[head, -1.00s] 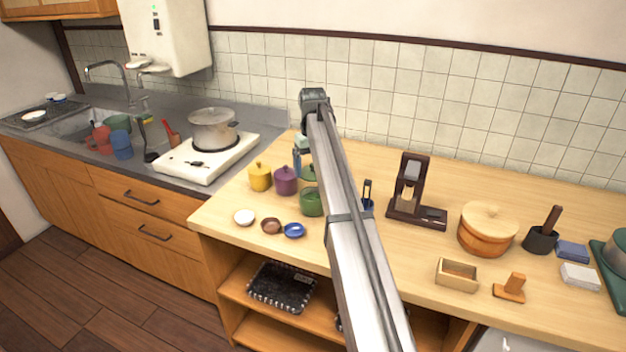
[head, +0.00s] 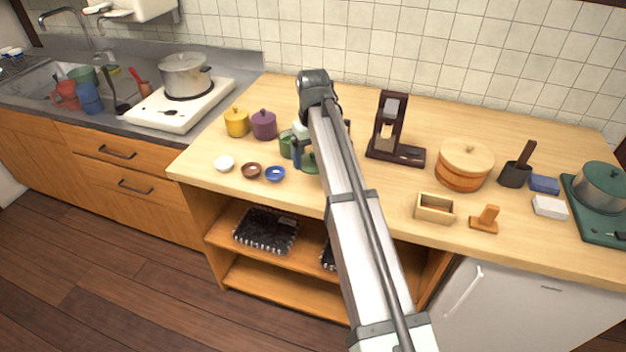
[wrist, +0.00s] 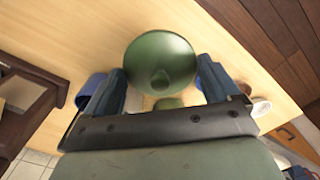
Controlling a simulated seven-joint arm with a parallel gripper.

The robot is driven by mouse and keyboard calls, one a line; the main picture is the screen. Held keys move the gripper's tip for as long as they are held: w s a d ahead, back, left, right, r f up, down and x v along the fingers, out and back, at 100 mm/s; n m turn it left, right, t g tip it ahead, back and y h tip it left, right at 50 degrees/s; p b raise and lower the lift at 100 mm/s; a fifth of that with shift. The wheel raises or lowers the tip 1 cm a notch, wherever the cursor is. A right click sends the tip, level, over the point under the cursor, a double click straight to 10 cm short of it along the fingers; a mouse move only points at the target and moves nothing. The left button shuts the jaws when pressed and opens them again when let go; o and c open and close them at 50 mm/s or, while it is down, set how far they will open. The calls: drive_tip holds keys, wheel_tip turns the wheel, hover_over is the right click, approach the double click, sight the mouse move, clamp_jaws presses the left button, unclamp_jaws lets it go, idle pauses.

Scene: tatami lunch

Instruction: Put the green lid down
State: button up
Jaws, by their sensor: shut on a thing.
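The green lid (head: 309,164) is in my gripper (head: 304,160), to the right of and nearer than the green pot (head: 286,144) in the head view. The arm hides part of the lid. In the wrist view the round lid (wrist: 161,58), with its knob, sits between the two fingers of my gripper (wrist: 161,76), which is shut on it. The lid is over or on the pale wooden counter (head: 240,200); I cannot tell whether it touches.
A yellow pot (head: 237,122) and a purple pot (head: 264,125) stand left of the green pot. White (head: 224,164), brown (head: 251,171) and blue (head: 275,174) bowls lie near the front edge. A dark wooden stand (head: 392,135) is to the right.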

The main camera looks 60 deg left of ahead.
sight(313, 187)
wheel_tip(313, 187, down, 8)
drive_tip(key=shift+f, duration=0.1)
idle(0.4)
drive_tip(key=shift+f, duration=0.1)
drive_tip(key=o, duration=0.8)
wheel_tip(313, 187, up, 12)
drive_tip(key=shift+r, duration=0.2)
idle(0.5)
